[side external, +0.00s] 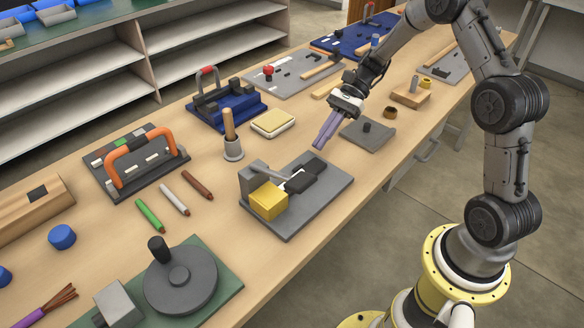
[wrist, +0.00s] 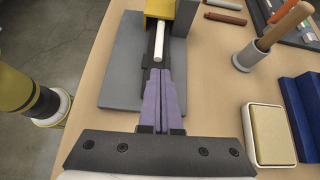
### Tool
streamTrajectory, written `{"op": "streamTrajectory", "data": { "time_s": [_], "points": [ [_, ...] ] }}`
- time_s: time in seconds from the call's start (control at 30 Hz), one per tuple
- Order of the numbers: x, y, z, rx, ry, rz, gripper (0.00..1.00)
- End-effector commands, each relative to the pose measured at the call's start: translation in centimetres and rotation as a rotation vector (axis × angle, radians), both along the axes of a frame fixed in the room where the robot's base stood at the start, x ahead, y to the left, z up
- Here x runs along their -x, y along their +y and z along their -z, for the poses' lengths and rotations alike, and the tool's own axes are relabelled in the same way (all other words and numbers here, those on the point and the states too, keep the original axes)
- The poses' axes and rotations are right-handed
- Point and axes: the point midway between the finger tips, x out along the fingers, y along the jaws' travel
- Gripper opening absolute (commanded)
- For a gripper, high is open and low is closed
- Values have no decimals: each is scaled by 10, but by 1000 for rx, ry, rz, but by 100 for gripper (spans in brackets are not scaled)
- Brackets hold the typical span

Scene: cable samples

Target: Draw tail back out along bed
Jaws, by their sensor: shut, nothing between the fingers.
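The fixture's grey base plate (side external: 322,195) lies on the bench and carries a yellow block (side external: 268,200), a grey upright block and a black bed (side external: 303,178). In the wrist view a white tail (wrist: 158,45) comes out from under the yellow block (wrist: 159,9) and lies along the black bed. My gripper (side external: 320,146) has purple fingers and is shut and empty, above the bed end of the fixture. In the wrist view its fingertips (wrist: 159,72) line up with the tail and partly cover the bed. I cannot tell the exact gap between fingertips and tail.
A wooden-handled tool in a grey cup (side external: 231,140) and a cream pad in a tray (side external: 273,123) stand left of my gripper. A small grey plate with a black knob (side external: 367,133) lies to the right.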

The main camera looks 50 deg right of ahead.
Motion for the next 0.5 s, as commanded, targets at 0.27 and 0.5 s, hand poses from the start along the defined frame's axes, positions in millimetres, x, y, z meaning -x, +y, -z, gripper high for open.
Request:
{"op": "streamTrajectory", "data": {
  "time_s": [0.27,0.5],
  "points": [
    [5,4,12,-15,30,23,0],
    [5,48,11,-15,30,20,0]
  ]
}}
